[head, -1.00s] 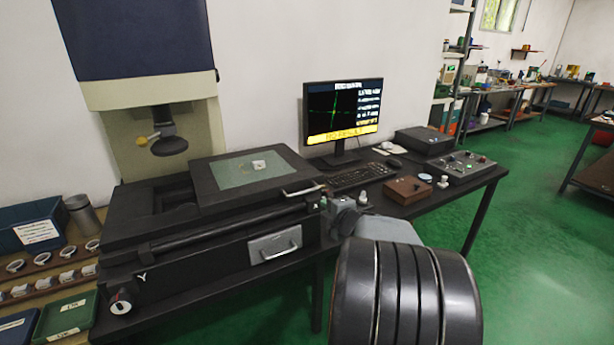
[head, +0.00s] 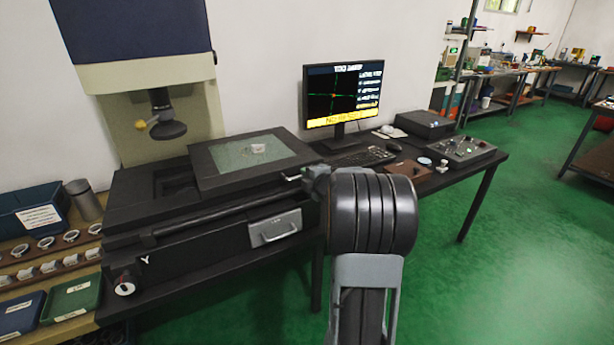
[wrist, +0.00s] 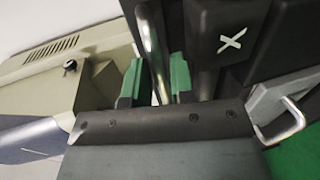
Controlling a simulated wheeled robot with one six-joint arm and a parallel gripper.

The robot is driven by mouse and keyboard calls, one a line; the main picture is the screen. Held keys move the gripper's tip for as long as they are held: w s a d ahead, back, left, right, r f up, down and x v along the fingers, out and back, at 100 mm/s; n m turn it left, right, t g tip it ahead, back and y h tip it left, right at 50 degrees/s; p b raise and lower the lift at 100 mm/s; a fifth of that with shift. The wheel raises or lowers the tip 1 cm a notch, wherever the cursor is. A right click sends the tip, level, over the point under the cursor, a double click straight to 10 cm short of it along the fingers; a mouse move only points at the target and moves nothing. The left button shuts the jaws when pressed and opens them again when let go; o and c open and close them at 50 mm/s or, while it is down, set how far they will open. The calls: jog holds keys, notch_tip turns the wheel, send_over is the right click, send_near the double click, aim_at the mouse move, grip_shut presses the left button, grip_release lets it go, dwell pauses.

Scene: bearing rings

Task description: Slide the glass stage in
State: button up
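The glass stage is a black frame (head: 210,174) around a greenish glass pane, with a small pale part (head: 258,149) on the glass. It sits on the dark machine bed, off to the right of the dark lens head (head: 167,130). Its metal handle (head: 291,179) is at the front right corner, partly hidden by my gripper (head: 312,180). In the wrist view, the green fingertips of my gripper (wrist: 158,78) stand either side of a metal handle bar (wrist: 151,40). A gap shows on the right of the bar, so the fingers look open around it.
A drawer with a metal handle (head: 275,228) is in the machine front, below my gripper. A monitor (head: 343,95), keyboard (head: 362,156) and control box (head: 462,148) stand to the right. Trays (head: 72,297) and ring racks are at left. Green floor is clear at right.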

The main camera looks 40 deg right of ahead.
jog(key=shift+w+f, duration=0.1)
jog(key=shift+w, duration=0.3)
jog(key=shift+c, duration=0.5)
grip_shut()
